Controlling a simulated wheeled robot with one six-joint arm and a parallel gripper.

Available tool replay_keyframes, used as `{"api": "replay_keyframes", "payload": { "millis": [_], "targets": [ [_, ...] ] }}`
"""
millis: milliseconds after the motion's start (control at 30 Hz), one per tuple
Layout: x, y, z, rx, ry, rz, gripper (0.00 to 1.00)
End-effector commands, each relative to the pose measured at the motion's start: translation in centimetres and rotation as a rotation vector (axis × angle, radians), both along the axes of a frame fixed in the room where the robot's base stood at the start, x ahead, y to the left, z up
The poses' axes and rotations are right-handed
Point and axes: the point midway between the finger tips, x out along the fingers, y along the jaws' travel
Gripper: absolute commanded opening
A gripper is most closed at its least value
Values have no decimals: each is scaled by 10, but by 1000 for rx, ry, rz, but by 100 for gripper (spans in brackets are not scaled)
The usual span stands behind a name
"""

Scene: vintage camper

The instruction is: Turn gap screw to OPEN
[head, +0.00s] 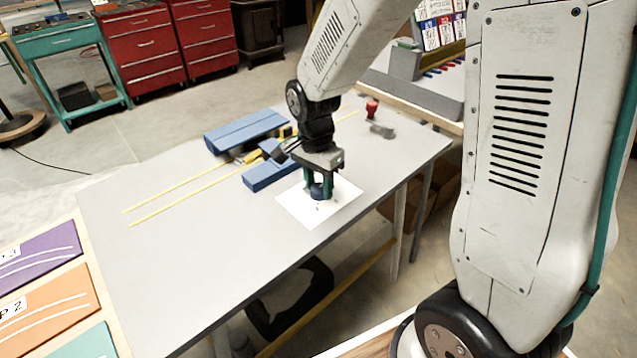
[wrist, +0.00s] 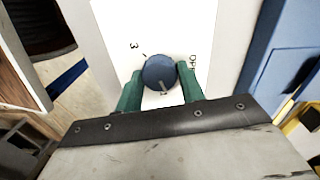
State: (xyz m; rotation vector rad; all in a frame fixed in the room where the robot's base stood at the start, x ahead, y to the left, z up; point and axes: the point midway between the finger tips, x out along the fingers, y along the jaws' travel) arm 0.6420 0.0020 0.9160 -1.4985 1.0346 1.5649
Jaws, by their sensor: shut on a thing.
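The gap screw is a round dark-blue knob (wrist: 160,72) with a pale pointer line, on a white card (wrist: 115,20) with printed marks. A "3" shows left of the knob and a partly covered "OPE..." label shows to its right. The pointer line is toward the lower side of the knob, near the gripper's palm. My gripper (wrist: 160,90) has its green fingers on both sides of the knob, shut on it. In the head view my gripper (head: 319,188) points down over the white card (head: 295,208) on the grey table, and the knob (head: 318,190) shows between the fingers.
Blue blocks (head: 245,131) and yellow strips (head: 165,199) lie on the grey table (head: 150,270) behind and left of the card. A small red-topped item (head: 372,108) stands at the back right. The table's front left is clear. Coloured panels (head: 45,300) lie at the lower left.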

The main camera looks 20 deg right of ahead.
Motion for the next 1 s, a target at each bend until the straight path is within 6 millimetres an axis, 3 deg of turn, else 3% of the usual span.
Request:
{"api": "replay_keyframes", "payload": {
  "millis": [1000],
  "targets": [
    [-1,1,1,-1,-3,955,16]
  ]
}}
